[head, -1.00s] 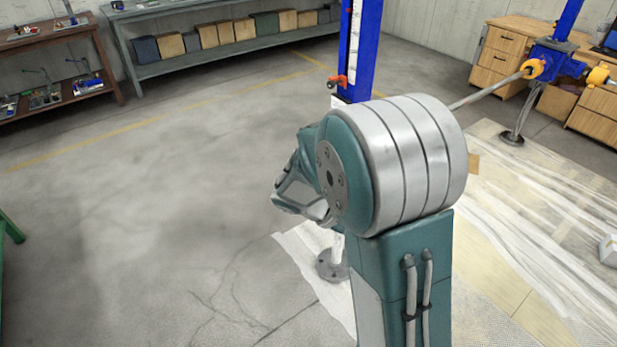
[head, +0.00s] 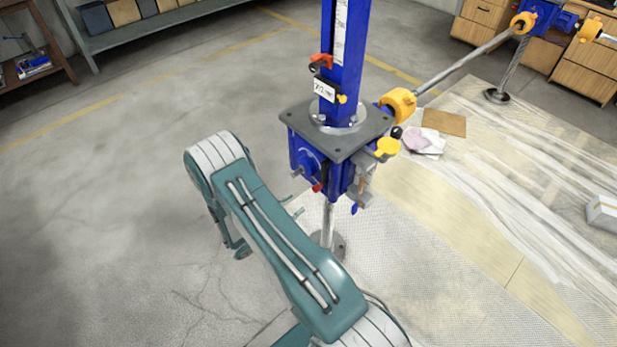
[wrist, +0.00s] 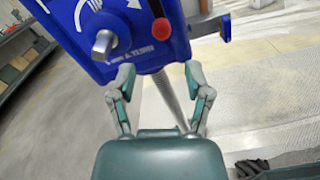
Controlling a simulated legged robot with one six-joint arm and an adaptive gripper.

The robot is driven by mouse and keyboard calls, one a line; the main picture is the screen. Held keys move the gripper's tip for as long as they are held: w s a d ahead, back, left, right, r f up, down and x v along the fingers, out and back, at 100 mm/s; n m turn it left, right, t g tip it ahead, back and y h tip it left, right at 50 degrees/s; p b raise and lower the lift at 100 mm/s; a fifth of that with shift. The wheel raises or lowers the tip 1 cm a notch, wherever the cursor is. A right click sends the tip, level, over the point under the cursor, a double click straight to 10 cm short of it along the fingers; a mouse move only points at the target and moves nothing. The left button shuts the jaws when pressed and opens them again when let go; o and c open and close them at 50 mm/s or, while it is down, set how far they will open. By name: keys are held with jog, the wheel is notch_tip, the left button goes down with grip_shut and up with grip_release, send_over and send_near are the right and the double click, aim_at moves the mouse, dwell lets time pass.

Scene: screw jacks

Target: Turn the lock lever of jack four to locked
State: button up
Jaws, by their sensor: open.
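A blue screw jack (head: 349,50) with a gearbox under a dark square plate stands right of my arm in the head view. A small red knob (head: 317,187) shows low on the gearbox. In the wrist view the blue gearbox face (wrist: 80,35) fills the upper left, with white arrows, lettering and a square metal shaft end. A red round knob (wrist: 162,29) sits at its lower right; I cannot tell its lever's position. My gripper (wrist: 161,84) is open and empty, its fingers below the gearbox, the red knob above the gap. My arm mostly hides it in the head view.
A bright metal post (head: 328,225) drops from the gearbox to the floor. A shaft (head: 468,62) with yellow couplings runs to another blue jack at back right. An orange lever (head: 321,62) and a tag are on the column. Plastic sheeting (head: 540,150) covers the right floor; the left floor is clear.

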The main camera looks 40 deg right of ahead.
aim_at(319, 187)
jog(key=d, duration=1)
jog(key=shift+w+d, duration=0.3)
jog(key=shift+a, duration=0.15)
jog(key=shift+c, duration=0.9)
grip_shut()
